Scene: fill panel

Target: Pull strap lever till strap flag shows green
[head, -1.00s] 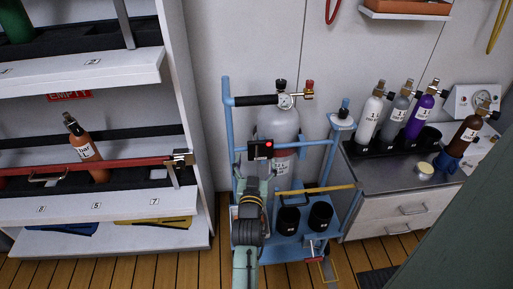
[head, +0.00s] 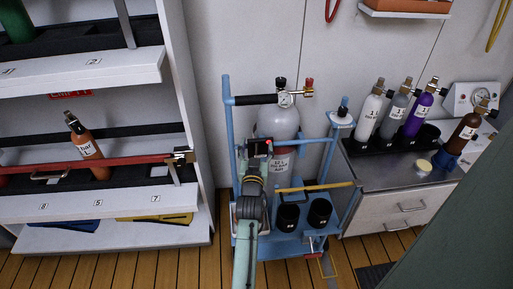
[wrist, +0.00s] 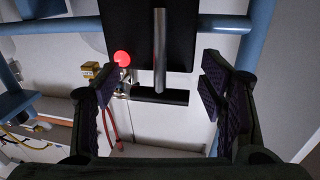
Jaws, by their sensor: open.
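The strap box is black (wrist: 142,25) and sits on the blue trolley's crossbar. A red round flag (wrist: 122,58) shows at its lower left in the wrist view; it also shows as a red spot in the head view (head: 269,147). A grey bar-shaped lever (wrist: 160,50) stands in front of the box. My gripper (wrist: 155,88) is open, with one finger on each side of the lever's line, and nothing is between the fingers.
The blue trolley (head: 228,120) holds a grey cylinder (head: 278,122) behind the box and black cups (head: 320,213) at the right. Shelves (head: 80,65) stand left. A counter (head: 385,185) with several small bottles stands right.

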